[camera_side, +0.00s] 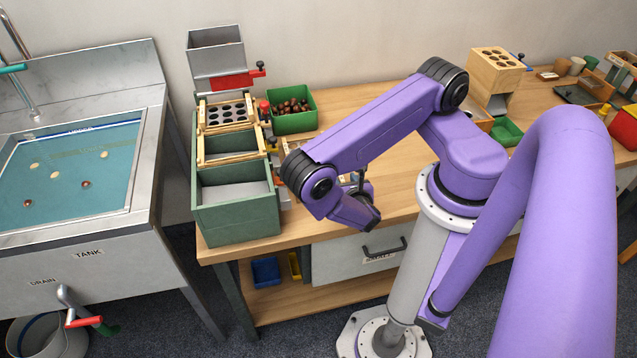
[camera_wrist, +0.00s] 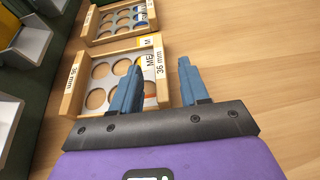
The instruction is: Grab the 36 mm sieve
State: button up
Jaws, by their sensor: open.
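The 36 mm sieve (camera_wrist: 110,84) is a light wooden frame around a grey plate with several round holes. It lies on the wooden bench in the wrist view, with "36 mm" labels on its left and right rims. My gripper (camera_wrist: 160,72) is open and empty. Its left blue finger overlaps the right part of the sieve in the picture, and its right finger is beyond the right rim, over the bench. Whether either finger touches the sieve cannot be told. In the side view my arm mostly hides the gripper and this sieve.
A second holed sieve (camera_wrist: 98,38) lies just beyond in the wrist view. In the side view, a green box (camera_side: 237,218) with wooden frames above it and a green bin of chestnuts (camera_side: 294,123) stand left of my arm. The sink tank (camera_side: 70,225) is further left. Bench right of the sieve is clear.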

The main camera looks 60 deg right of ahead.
jog(key=shift+x, duration=1.4)
grip_shut()
jog(key=shift+r, duration=0.15)
